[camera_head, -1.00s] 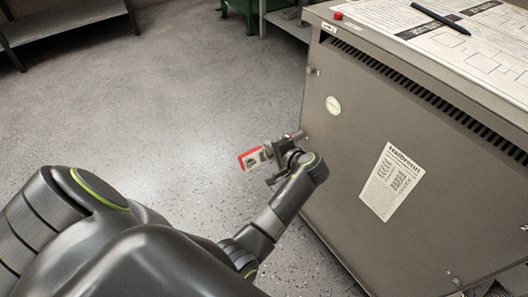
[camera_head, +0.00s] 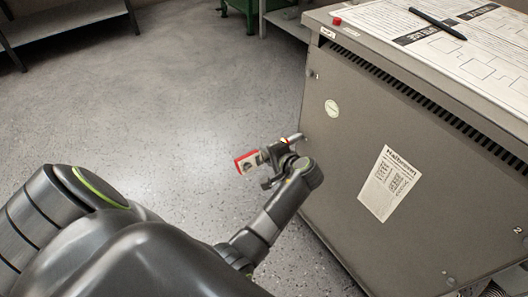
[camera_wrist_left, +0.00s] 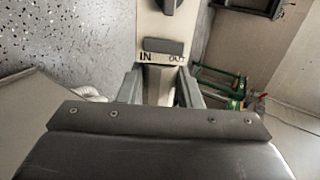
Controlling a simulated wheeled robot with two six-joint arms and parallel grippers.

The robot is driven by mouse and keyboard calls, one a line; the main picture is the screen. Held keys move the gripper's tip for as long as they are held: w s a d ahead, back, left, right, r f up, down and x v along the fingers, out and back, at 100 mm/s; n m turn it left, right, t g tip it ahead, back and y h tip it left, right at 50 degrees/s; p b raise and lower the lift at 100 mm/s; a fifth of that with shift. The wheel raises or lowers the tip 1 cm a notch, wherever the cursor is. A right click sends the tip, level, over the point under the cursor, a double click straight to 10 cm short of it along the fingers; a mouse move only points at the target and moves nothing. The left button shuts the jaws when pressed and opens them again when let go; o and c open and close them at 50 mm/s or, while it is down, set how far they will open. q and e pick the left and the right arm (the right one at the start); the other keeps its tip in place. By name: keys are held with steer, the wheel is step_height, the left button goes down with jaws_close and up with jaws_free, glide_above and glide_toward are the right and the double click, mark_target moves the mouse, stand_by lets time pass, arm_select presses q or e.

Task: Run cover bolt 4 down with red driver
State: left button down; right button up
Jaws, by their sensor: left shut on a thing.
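The red driver (camera_head: 246,162) is held in my left gripper (camera_head: 271,158), beside the left edge of the grey cabinet cover (camera_head: 345,150). Its metal nose points right, towards that edge; I cannot tell if it touches anything. In the left wrist view the driver's pale face (camera_wrist_left: 148,25) shows a grey switch and the words IN and OUT, between the two fingers of my left gripper (camera_wrist_left: 160,86). One bolt (camera_head: 316,76) shows at the cover's upper left and another (camera_head: 450,281) at its lower right. I cannot make out bolt 4. My right gripper is out of view.
The cabinet top (camera_head: 375,38) carries printed sheets (camera_head: 485,75) and a black pen (camera_head: 440,25). A red button (camera_head: 337,21) sits at its corner. A metal shelf (camera_head: 65,20) stands at the back left. The floor (camera_head: 190,85) left of the cabinet is clear.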

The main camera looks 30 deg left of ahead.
arm_select(q)
steer(key=shift+s+a+r+p, duration=0.1)
steer(key=shift+s+a+p, duration=0.2)
steer(key=shift+s+p, duration=0.35)
steer(key=shift+s+a+p, duration=0.3)
steer(key=shift+s+p, duration=0.15)
steer(key=shift+s, duration=0.25)
